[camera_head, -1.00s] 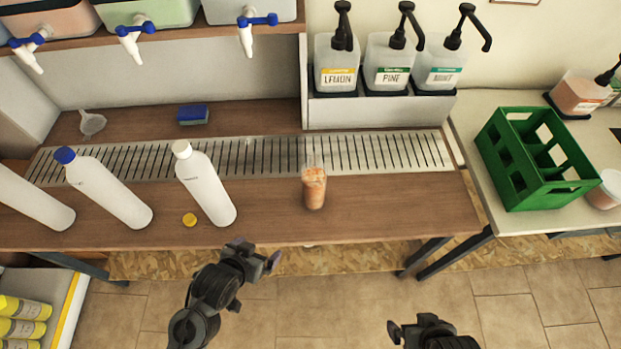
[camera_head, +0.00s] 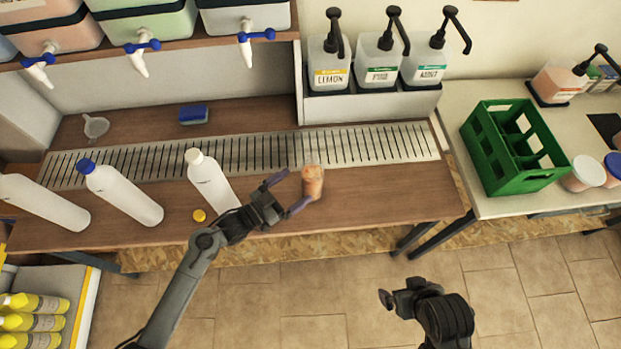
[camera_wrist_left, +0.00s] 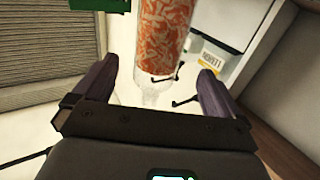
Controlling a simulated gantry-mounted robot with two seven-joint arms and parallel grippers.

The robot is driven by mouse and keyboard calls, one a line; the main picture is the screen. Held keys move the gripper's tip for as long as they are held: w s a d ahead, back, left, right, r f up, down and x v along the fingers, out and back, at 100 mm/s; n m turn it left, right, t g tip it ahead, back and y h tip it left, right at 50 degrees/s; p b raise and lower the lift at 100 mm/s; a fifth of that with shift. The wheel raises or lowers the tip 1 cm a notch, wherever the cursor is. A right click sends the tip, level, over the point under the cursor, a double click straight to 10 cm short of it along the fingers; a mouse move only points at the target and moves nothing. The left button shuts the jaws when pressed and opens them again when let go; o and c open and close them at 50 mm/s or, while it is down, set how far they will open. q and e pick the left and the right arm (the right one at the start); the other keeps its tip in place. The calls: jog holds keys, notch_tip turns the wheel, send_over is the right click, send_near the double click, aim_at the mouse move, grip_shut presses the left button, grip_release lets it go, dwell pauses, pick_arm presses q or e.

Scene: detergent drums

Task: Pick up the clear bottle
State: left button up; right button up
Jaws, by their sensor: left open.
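The clear bottle (camera_head: 313,184) has orange flecked contents and a clear upper part. It stands on the wooden counter in front of the metal drain grate. My left gripper (camera_head: 290,193) is open just left of it, fingers pointing at it. In the left wrist view the bottle (camera_wrist_left: 163,32) shows ahead between the spread fingertips of the left gripper (camera_wrist_left: 158,70). No finger is seen closed on it. My right gripper (camera_head: 398,294) hangs low in front of the counter, away from the bottle; its jaw opening is unclear.
White bottles, one with a white cap (camera_head: 209,180) and one with a blue cap (camera_head: 122,192), stand left of my left gripper. A yellow cap (camera_head: 199,215) lies near them. The grate (camera_head: 375,147) runs behind. A green crate (camera_head: 512,150) is at right. Counter right of the clear bottle is free.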

aim_at(317, 172)
pick_arm(q)
jog(key=b+x, duration=0.1)
jog(key=x, duration=0.8)
jog(key=shift+s, duration=0.15)
jog(key=shift+c, duration=0.3)
jog(key=c, duration=1.2)
jog(key=shift+r, duration=0.1)
jog(key=shift+c, duration=0.8)
